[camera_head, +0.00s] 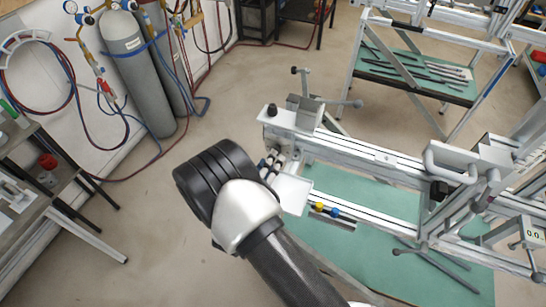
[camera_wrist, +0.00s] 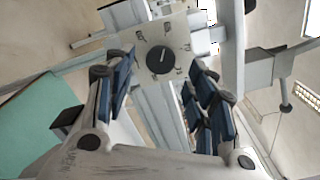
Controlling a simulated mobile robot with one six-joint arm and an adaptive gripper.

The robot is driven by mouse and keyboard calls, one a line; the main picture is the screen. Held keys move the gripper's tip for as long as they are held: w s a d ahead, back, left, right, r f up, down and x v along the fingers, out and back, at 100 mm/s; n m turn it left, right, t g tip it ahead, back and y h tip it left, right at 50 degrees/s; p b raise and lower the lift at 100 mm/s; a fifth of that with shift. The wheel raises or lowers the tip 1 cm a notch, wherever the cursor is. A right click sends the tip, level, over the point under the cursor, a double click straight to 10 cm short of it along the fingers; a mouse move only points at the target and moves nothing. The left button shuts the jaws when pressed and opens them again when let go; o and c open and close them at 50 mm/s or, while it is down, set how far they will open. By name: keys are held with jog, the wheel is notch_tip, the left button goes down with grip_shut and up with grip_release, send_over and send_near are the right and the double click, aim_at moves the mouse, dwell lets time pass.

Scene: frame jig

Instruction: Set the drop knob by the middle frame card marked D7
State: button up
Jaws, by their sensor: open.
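In the wrist view a round black knob (camera_wrist: 160,60) sits on a light metal plate (camera_wrist: 184,27) with small dark marks around it, too small to read. A pale pointer line on the knob points up and slightly right. My gripper (camera_wrist: 158,82) is open and empty, its blue-padded fingers on either side of the view with the knob beyond and between them, apart from it. In the head view my gripper (camera_head: 270,165) is mostly hidden behind my wrist, near the left end of the frame jig (camera_head: 370,160). I cannot make out a card marked D7.
A yellow ball-like part (camera_head: 318,207) and a blue one (camera_head: 335,213) sit on a rail below the jig beam. A clamp with a handle (camera_head: 450,170) stands at right. Gas cylinders (camera_head: 135,75) stand at the left wall. Floor between them and the jig is clear.

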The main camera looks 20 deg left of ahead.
jog(key=s, duration=0.8)
jog(key=shift+s+a, duration=0.35)
jog(key=shift+s, duration=0.05)
jog(key=w+d+r+m+g+h, duration=0.2)
jog(key=d+r+m+g+h, duration=0.1)
jog(key=d+r+m+h, duration=0.25)
jog(key=w+d+r+m+g+h, duration=0.25)
jog(key=d+r+m, duration=0.25)
jog(key=d+m, duration=0.3)
jog(key=s+d+r+m+g+h+b, duration=0.1)
jog(key=s+d+r+m+g, duration=0.15)
jog(key=d+m+g, duration=0.35)
jog(key=s+d+r+m+g+h+b, duration=0.1)
jog(key=d+r+m, duration=0.25)
jog(key=d, duration=0.45)
jog(key=s+d+r+m+g+y+b, duration=0.1)
jog(key=s+d+r+m+y, duration=0.1)
jog(key=s+m+y, duration=0.3)
jog(key=s+d+r+m+y+b, duration=0.1)
jog(key=s+m+y, duration=0.4)
jog(key=s+m, duration=0.6)
jog(key=d+r+m, duration=0.1)
jog(key=d+m, duration=0.1)
jog(key=m, duration=0.4)
jog(key=shift+d+r+m+g+y, duration=0.3)
jog(key=shift+r+g+y, duration=0.05)
jog(key=shift+r+y, duration=0.05)
jog(key=shift+a+r+m+t+y, duration=0.4)
jog(key=shift+r+m+t, duration=0.1)
jog(key=shift+m, duration=0.3)
